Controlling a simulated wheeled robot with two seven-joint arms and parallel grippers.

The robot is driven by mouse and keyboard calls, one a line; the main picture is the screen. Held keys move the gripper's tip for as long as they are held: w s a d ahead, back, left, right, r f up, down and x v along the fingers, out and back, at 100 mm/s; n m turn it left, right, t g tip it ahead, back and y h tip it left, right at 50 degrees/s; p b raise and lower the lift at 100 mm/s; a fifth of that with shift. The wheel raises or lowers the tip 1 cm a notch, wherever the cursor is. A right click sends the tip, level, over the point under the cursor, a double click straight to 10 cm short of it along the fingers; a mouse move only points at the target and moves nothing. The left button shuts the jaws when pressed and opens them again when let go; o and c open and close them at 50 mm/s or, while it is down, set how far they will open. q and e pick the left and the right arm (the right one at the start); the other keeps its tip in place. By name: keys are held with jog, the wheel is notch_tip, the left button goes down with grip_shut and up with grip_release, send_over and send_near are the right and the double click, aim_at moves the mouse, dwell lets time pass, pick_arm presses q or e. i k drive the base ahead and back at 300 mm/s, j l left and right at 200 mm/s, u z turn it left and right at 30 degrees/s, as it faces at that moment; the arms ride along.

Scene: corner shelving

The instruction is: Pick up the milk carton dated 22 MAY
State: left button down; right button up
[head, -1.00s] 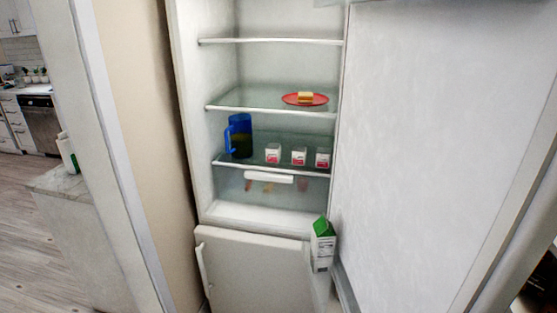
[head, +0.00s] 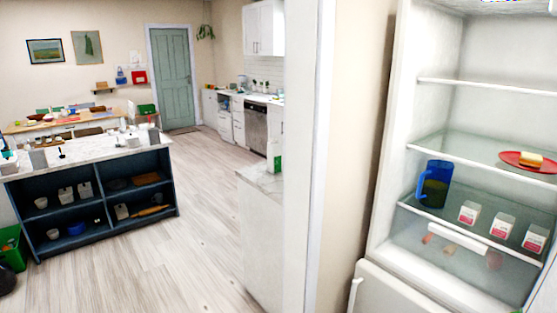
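A green-and-white carton (head: 277,160) stands at the end of the white counter, partly cut off by the white wall edge; I cannot read any date on it. On the lower glass shelf of the open fridge stand three small white-and-pink cartons: a left one (head: 468,214), a middle one (head: 502,227) and a right one (head: 535,238). Their print is too small to read. A sliver of green shows at the bottom edge of the view below the fridge shelves. Neither of my grippers is in view.
A blue jug (head: 434,184) stands left of the small cartons. A red plate (head: 515,161) with yellow food is on the shelf above. A dark blue island (head: 90,200) stands at the left. Wooden floor (head: 190,240) between island and counter is clear.

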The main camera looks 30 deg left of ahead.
aim_at(274, 147)
jog(key=i+j, duration=0.25)
jog(key=j, duration=0.2)
jog(key=i+j, duration=0.25)
jog(key=j, duration=0.15)
jog(key=i+j, duration=0.3)
jog(key=j, duration=0.15)
